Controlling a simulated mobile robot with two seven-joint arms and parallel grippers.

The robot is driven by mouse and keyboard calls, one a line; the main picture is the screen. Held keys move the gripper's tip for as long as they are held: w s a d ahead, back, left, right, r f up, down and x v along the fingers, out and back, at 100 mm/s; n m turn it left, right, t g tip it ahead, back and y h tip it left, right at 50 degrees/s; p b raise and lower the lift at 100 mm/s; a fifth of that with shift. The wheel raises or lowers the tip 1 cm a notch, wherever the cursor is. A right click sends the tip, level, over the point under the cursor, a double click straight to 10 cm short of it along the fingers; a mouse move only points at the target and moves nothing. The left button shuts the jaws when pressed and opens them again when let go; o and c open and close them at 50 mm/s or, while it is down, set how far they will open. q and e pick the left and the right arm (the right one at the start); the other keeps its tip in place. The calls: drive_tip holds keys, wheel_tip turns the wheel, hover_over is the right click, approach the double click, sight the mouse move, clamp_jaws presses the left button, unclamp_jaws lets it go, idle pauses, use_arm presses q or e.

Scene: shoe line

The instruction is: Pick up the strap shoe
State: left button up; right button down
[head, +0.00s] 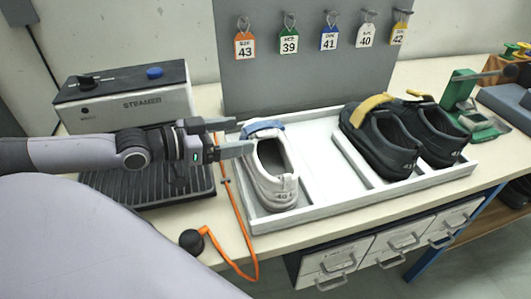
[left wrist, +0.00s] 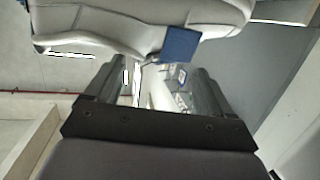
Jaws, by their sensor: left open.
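A white shoe (head: 274,180) with a blue strap (head: 263,126) across its front stands at the left end of the white tray (head: 330,203), its heel marked 40 toward me. Two dark shoes (head: 384,150) with yellow straps (head: 370,108) stand at the tray's right end. My left gripper (head: 240,136) is open beside the white shoe's left front, with its fingertips close to the strap. In the left wrist view the pale shoe (left wrist: 120,22) and its blue strap (left wrist: 181,45) lie just beyond the open fingers (left wrist: 155,88). Contact cannot be told. My right gripper is not in view.
A steamer box (head: 125,95) with a dark ribbed base (head: 150,185) stands at the left. An orange cord (head: 236,215) runs along the tray's left side. Numbered tags (head: 289,42) hang on a grey panel behind. A green tool (head: 470,115) stands at right. The tray's middle is empty.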

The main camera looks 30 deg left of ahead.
sight(253, 131)
use_arm(q)
drive_tip(key=shift+b+x, duration=0.75)
drive_tip(key=shift+b, duration=0.15)
drive_tip(key=shift+w+d, duration=0.1)
drive_tip(key=shift+w, duration=0.05)
drive_tip(key=shift+w+d, duration=0.1)
drive_tip(key=shift+w, duration=0.1)
drive_tip(key=shift+w+d+b, duration=0.3)
drive_tip(key=shift+w+b, duration=0.2)
drive_tip(key=shift+b, duration=0.05)
drive_tip(key=shift+w+d, duration=0.4)
drive_tip(key=shift+w, duration=0.2)
drive_tip(key=shift+x, duration=1.15)
drive_tip(key=shift+f, duration=0.1)
drive_tip(key=shift+c, duration=0.4)
drive_tip(key=c, duration=1.4)
